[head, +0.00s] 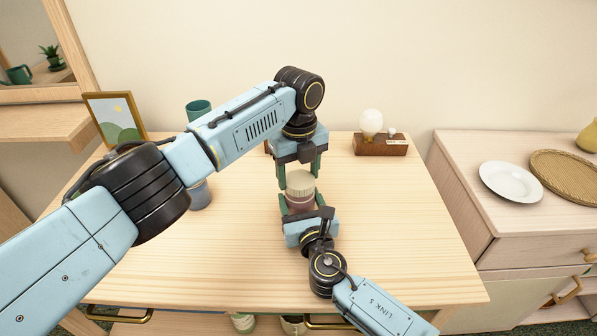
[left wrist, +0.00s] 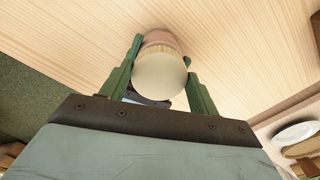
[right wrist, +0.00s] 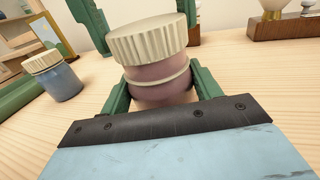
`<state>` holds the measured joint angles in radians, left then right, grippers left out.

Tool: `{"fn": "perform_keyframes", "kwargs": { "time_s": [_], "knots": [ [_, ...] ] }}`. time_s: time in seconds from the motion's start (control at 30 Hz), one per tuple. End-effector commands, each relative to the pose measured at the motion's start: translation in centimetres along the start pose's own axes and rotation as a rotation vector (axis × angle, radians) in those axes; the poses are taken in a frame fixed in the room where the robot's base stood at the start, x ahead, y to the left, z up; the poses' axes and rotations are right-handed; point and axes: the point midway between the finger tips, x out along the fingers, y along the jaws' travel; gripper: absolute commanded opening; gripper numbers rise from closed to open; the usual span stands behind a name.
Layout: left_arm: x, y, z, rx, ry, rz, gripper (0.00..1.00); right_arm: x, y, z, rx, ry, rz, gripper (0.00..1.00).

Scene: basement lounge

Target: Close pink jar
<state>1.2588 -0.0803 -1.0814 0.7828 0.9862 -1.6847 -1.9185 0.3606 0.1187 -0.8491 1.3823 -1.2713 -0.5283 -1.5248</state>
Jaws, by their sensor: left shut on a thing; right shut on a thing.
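The pink jar (head: 299,206) stands upright on the wooden cabinet top, with a ribbed cream lid (head: 300,183) at its mouth. My left gripper (head: 299,180) reaches down from above and is shut on the lid; in the left wrist view the lid's round top (left wrist: 160,78) lies between its green fingers. My right gripper (head: 305,210) comes from the front, low down, and is shut around the jar body, which shows in the right wrist view (right wrist: 158,78). There the lid (right wrist: 148,38) sits over the jar, about in line with it. I cannot tell whether it is screwed tight.
A blue jar with a cream lid (right wrist: 55,77) stands to the left, partly behind my left arm in the head view. A green cup (head: 198,109), a picture frame (head: 113,117) and a bulb on a wooden block (head: 381,146) stand farther back.

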Motion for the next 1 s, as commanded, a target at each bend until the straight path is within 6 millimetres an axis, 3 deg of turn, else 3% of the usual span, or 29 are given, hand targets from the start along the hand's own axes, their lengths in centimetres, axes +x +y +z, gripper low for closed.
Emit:
{"fn": "perform_keyframes", "kwargs": {
  "time_s": [0.57,0.6,0.67,0.83,1.0],
  "knots": [
    [1.1,0.0,0.0,-0.001,0.001,0.001,0.40,0.0,0.0,0.0,-0.001,0.000,0.000,0.22],
    [1.1,0.0,0.0,-0.001,0.001,0.000,0.40,0.0,0.0,0.0,-0.001,0.000,0.000,0.00],
    [1.1,0.0,0.0,0.007,0.001,0.000,0.40,0.0,0.0,0.0,-0.001,0.000,0.000,0.00],
    [1.1,-0.1,0.0,0.172,0.001,0.000,0.40,0.0,0.0,0.0,-0.001,0.000,-0.001,0.00],
    [1.1,-0.2,-0.1,0.495,0.000,0.000,0.40,0.0,0.0,0.0,-0.001,0.001,-0.001,0.00]
  ]
}}
